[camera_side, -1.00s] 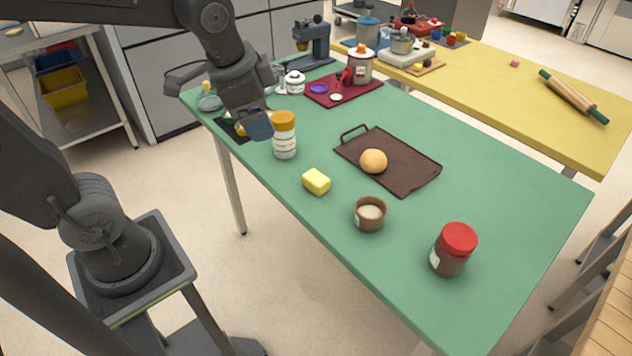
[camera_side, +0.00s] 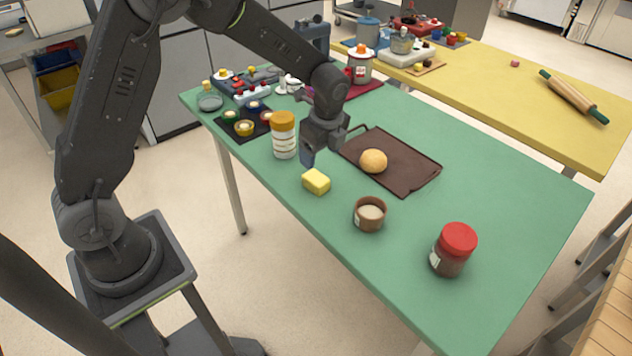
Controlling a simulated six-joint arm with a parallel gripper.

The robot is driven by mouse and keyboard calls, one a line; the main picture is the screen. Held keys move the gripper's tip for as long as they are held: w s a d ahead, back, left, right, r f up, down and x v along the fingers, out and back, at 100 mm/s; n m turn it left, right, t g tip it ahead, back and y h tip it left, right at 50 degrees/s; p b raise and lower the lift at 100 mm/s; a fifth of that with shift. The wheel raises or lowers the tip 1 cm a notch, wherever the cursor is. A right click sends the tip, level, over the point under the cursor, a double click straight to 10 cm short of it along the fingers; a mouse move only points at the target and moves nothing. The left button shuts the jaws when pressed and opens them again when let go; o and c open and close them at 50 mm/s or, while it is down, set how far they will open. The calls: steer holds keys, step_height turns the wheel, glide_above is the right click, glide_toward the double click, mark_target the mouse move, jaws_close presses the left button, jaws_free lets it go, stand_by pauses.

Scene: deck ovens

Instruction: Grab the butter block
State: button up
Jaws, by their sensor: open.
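The butter block (camera_side: 316,182) is a small yellow block lying on the green table (camera_side: 420,270), near its front edge. My gripper (camera_side: 309,158) points down just above and behind the butter block, slightly to its left in the picture. It is open and empty, and does not appear to touch the butter. The far finger is partly hidden by the near one.
A jar with an orange lid (camera_side: 284,138) stands close left of my gripper. A dark tray (camera_side: 410,172) with a round bun (camera_side: 373,161) lies to the right. A brown bowl (camera_side: 369,214) and a red-lidded jar (camera_side: 453,250) stand toward the front right.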

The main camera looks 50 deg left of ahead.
mark_target(316, 177)
steer(key=f, duration=0.3)
steer(key=a+f, duration=0.1)
steer(key=f, duration=0.5)
steer(key=shift+s+a+f, duration=0.1)
steer(key=shift+a+f, duration=0.05)
steer(key=shift+a, duration=0.05)
steer(key=c, duration=1)
